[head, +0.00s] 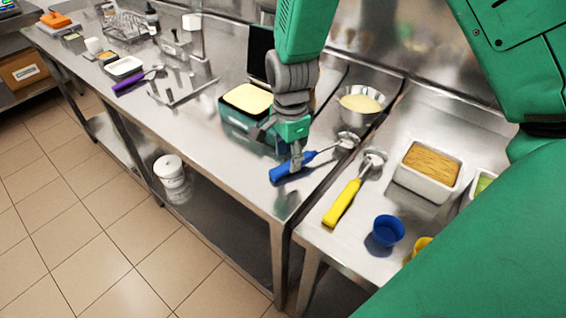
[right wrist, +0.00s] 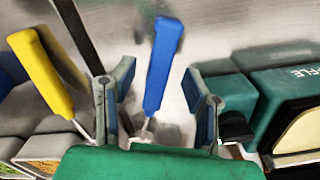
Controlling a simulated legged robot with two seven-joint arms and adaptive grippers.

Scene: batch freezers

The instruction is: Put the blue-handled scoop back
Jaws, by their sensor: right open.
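The blue-handled scoop (head: 318,156) lies on the steel counter near its front edge, its blue handle (head: 284,172) toward the front and its metal bowl (head: 347,140) toward the back right. My right gripper (head: 294,157) points down at the handle and covers part of it in the head view. In the right wrist view the blue handle (right wrist: 163,65) stands between the two spread fingers of the right gripper (right wrist: 160,105), with gaps on both sides. The scoop's head end is partly hidden there by the gripper body. My left gripper is not in view.
A yellow-handled scoop (head: 345,200) lies just right, on the neighbouring counter. A blue cup (head: 388,230) and white tub (head: 428,172) stand farther right.

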